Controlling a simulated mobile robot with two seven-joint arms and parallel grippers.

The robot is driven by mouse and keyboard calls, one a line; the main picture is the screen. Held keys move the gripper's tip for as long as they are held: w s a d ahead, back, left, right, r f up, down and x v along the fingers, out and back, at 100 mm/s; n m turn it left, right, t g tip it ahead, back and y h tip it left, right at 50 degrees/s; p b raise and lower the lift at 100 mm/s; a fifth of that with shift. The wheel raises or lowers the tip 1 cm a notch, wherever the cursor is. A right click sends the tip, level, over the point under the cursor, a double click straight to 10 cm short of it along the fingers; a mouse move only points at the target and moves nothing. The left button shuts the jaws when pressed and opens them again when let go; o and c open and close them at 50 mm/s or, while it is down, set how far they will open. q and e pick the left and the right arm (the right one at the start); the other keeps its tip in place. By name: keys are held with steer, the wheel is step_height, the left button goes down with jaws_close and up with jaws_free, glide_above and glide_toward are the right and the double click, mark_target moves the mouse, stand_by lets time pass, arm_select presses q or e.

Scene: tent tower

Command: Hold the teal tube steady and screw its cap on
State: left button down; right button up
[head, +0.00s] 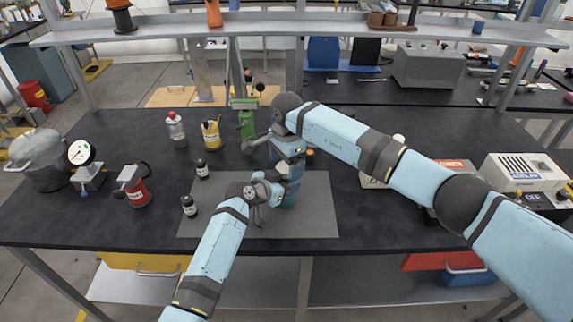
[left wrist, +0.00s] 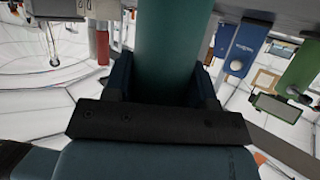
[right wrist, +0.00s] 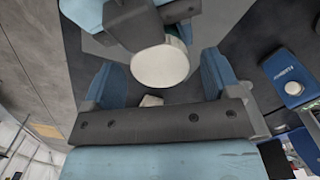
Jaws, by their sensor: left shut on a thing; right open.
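The teal tube (head: 289,195) stands upright over the grey mat in the head view, largely covered by my arms. My left gripper (head: 275,188) is shut around it. In the left wrist view the tube (left wrist: 168,50) rises between the two blue fingers. My right gripper (head: 288,158) is above the tube, pointing down. In the right wrist view its fingers (right wrist: 163,82) are open, with a cream-white round top (right wrist: 160,66), apparently the cap, seen between them. A bit of teal shows beside it. I cannot tell whether the cap is seated on the tube.
The grey mat (head: 220,222) is mostly bare. Small dark bottles (head: 189,206) stand at its left. A green stand (head: 246,125) is behind my grippers. A red-based device (head: 134,187), a gauge (head: 82,155) and a pot (head: 40,160) are at the left.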

step_height(320, 180, up, 4)
steer(key=shift+f, duration=0.1)
steer(key=shift+c, duration=0.4)
step_height(320, 180, up, 4)
steer(key=shift+f+n, duration=0.2)
steer(key=shift+n, duration=0.9)
steer(key=shift+f, duration=4.05)
steer(key=c, duration=0.9)
steer(key=shift+m, duration=1.7)
steer(key=shift+c, duration=0.2)
